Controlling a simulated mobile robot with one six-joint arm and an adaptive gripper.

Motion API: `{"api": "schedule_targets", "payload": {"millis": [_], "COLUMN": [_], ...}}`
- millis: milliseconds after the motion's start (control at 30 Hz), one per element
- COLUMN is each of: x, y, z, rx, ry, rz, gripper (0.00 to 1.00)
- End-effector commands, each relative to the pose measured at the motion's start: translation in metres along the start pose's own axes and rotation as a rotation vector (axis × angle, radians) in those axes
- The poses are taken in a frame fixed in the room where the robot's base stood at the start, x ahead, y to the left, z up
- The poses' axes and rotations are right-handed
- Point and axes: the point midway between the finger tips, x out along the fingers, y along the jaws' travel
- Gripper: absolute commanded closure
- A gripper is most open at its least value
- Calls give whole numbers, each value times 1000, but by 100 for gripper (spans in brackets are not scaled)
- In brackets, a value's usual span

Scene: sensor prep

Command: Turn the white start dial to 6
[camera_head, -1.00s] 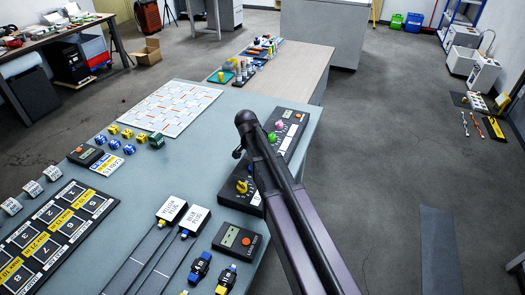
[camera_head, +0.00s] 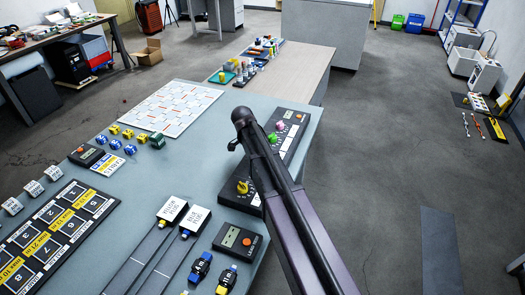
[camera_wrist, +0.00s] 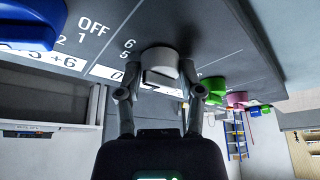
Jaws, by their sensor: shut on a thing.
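The white dial (camera_wrist: 160,62) shows in the wrist view on the dark control panel (camera_wrist: 225,45), which hangs across the top of the picture. My gripper (camera_wrist: 161,76) is shut on the dial, one finger at each side of it. White markings show beside it: "OFF", "1" and "2" to its left, "5" and "6" near its left edge. Which mark the dial points to cannot be told. In the head view the panel (camera_head: 286,150) stands at the table's right edge; my arm covers its middle, and the white dial and my gripper are hidden there.
A blue knob (camera_wrist: 22,25) sits left of the dial; green (camera_wrist: 213,88) and pink (camera_wrist: 237,99) knobs sit to the right. In the head view a yellow knob (camera_head: 243,187) is at the panel's near end. A small box with an orange button (camera_head: 246,241) lies nearby.

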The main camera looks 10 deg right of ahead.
Motion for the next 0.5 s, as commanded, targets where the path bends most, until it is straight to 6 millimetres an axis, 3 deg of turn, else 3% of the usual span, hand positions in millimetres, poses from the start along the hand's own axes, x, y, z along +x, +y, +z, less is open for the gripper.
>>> {"api": "schedule_targets", "payload": {"millis": [67,100,200,500], "x": [0,0,0,0], "y": [3,3,2,1], "z": [0,0,0,0], "rx": [1,1,0,-1], "ry": [-2,-1,-1,0], "rz": [5,5,4,1], "gripper": [99,42,17,17]}}
